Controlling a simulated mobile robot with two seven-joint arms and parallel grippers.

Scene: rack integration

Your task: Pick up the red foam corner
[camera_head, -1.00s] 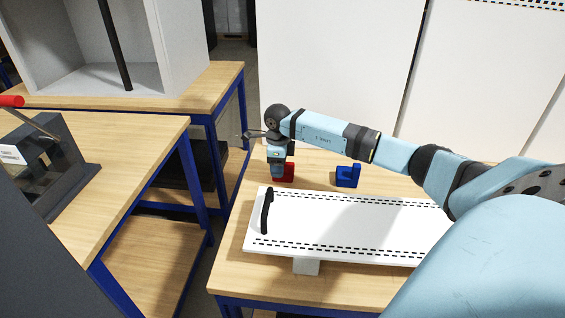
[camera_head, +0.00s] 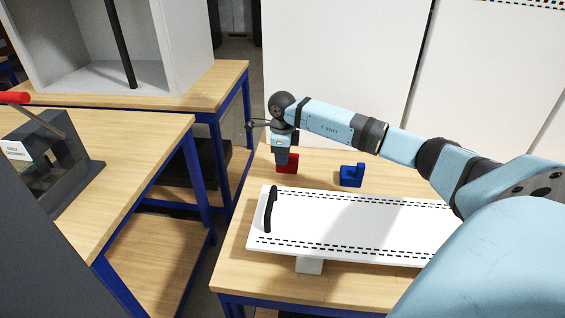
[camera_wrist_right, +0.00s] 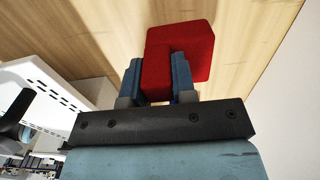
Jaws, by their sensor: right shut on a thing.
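The red foam corner (camera_head: 288,166) is at the far left part of the wooden table, behind the white panel. My right gripper (camera_head: 282,161) points down over it. In the right wrist view the red foam corner (camera_wrist_right: 195,45) sits between the two blue fingers of my right gripper (camera_wrist_right: 156,78), which is shut on it. It appears slightly above the wooden surface, though the gap is hard to judge. My left gripper is not in view.
A blue foam corner (camera_head: 352,176) lies on the table to the right. The white perforated panel (camera_head: 340,225) with a black handle (camera_head: 270,209) takes up the front. Another workbench (camera_head: 130,150) with a dark fixture (camera_head: 50,160) stands at left. A wall of white panels (camera_head: 340,70) is behind.

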